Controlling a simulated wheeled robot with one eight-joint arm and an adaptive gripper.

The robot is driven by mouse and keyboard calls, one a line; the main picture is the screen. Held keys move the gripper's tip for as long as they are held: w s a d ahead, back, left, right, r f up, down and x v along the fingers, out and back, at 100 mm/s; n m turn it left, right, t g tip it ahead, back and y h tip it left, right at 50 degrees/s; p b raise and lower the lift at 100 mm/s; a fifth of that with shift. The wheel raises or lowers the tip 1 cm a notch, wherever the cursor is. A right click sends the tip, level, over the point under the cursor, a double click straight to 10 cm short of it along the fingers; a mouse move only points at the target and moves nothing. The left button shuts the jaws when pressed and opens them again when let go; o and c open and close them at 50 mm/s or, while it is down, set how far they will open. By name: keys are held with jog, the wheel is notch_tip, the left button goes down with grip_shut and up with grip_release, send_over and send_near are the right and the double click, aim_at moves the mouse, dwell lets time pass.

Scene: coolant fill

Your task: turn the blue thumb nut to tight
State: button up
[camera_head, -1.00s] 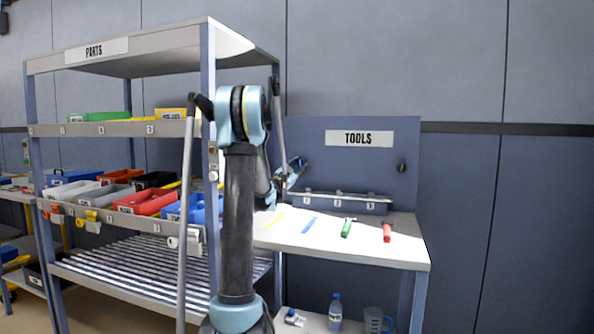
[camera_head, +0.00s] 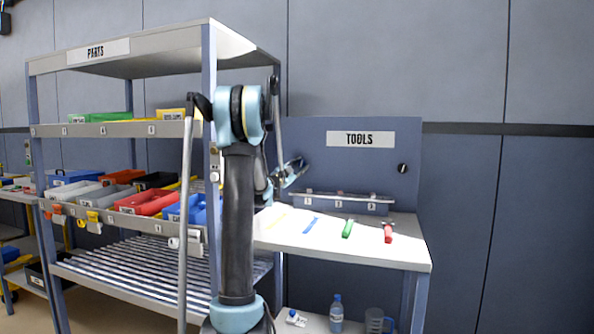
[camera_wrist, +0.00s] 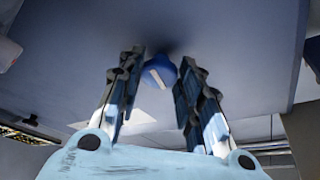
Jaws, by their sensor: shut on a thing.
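The blue thumb nut (camera_wrist: 150,72) shows in the wrist view on a grey-blue panel (camera_wrist: 225,40), with a pale mark across its face. My gripper (camera_wrist: 160,62) is shut on it, with one dark finger on each side near the tips. In the head view my gripper (camera_head: 293,173) is in front of the left part of the tool board (camera_head: 340,165). The nut is hidden there behind my arm and gripper.
A workbench (camera_head: 345,252) below the board carries a blue tool (camera_head: 311,225), a green tool (camera_head: 347,229) and a red tool (camera_head: 388,233). A parts rack (camera_head: 208,130) with several bins stands at left. A dark knob (camera_head: 402,168) is on the board's right.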

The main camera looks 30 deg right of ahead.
jog(key=o, duration=1.1)
jog(key=shift+c, duration=0.2)
jog(key=v, duration=1.2)
jog(key=shift+w+a, duration=0.1)
